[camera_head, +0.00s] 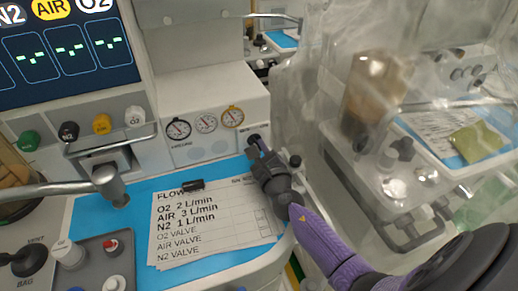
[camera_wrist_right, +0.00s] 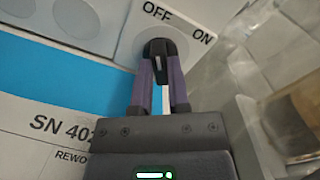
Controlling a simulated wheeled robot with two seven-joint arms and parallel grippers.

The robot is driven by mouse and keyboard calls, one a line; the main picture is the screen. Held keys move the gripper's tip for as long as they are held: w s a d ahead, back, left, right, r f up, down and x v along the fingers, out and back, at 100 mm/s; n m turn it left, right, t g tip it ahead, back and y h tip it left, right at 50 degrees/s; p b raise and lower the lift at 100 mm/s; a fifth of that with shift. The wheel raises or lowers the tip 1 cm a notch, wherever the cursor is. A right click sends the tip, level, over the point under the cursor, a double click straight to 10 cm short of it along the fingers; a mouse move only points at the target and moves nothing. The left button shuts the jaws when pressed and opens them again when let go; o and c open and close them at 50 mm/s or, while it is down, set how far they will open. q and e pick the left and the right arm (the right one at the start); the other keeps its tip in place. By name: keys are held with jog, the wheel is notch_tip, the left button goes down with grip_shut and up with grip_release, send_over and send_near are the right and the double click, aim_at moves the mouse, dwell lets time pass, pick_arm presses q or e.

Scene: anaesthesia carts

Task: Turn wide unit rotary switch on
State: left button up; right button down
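The rotary switch (camera_wrist_right: 158,47) is a black knob on a pale round plate on the white unit. In the right wrist view, OFF is printed above it and ON to its upper right. The knob lines up roughly with OFF. My right gripper (camera_wrist_right: 159,60) has its two purple fingers on either side of the knob, with the tips close against it. In the head view the right gripper (camera_head: 258,146) reaches the lower right side of the white gauge unit (camera_head: 203,150), and the knob is mostly hidden there. My left gripper is not in view.
A blue mat (camera_head: 122,203) with a printed flow sheet (camera_head: 178,236) lies just left of my right gripper. Colored knobs, a metal arm (camera_head: 50,187) and a monitor (camera_head: 66,45) are at the left. A plastic-draped cart (camera_head: 330,120) stands close on the right.

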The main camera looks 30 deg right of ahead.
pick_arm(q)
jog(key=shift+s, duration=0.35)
pick_arm(e)
jog(key=shift+m, duration=1.4)
jog(key=m+b, duration=0.1)
jog(key=m, duration=0.4)
jog(key=shift+d, duration=0.1)
jog(key=m, duration=0.3)
jog(key=shift+d+b, duration=0.1)
jog(key=shift+b, duration=0.3)
jog(key=shift+m, duration=1.2)
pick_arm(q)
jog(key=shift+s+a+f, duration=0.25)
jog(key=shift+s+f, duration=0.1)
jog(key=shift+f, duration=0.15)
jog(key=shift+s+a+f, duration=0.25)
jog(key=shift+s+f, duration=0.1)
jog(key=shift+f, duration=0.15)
pick_arm(e)
jog(key=shift+m, duration=0.3)
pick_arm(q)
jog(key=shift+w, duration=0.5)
pick_arm(e)
jog(key=shift+m, duration=0.3)
